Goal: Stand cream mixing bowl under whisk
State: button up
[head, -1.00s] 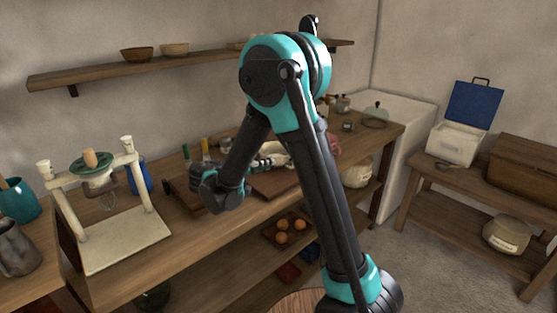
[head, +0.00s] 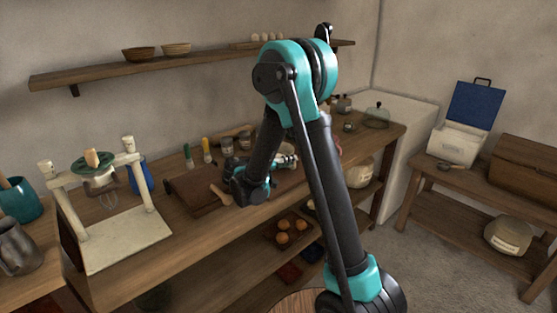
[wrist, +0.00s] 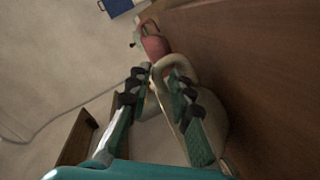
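The whisk (head: 107,198) hangs in a cream stand (head: 128,240) with a green top, at the left of the counter. Its base under the whisk is bare. In the wrist view a cream rounded vessel (wrist: 216,112) with a ring-like rim or handle lies beyond my fingers; I take it for the mixing bowl, but its shape is partly hidden. My gripper (wrist: 159,76) has its fingers apart, with the cream edge showing between and behind the tips. I see no clear grip. In the head view my gripper (head: 286,161) is over the counter, partly behind my arm.
A brown board (head: 195,190), a rolling-pin-like handle and several jars lie on the counter. A cream pot (head: 360,173) sits on the shelf below. A pink-red object (wrist: 152,42) stands beyond my fingers. A blue jug (head: 140,176) is behind the stand.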

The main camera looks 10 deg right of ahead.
jog(key=shift+c, duration=0.4)
grip_shut()
jog(key=shift+r, duration=0.25)
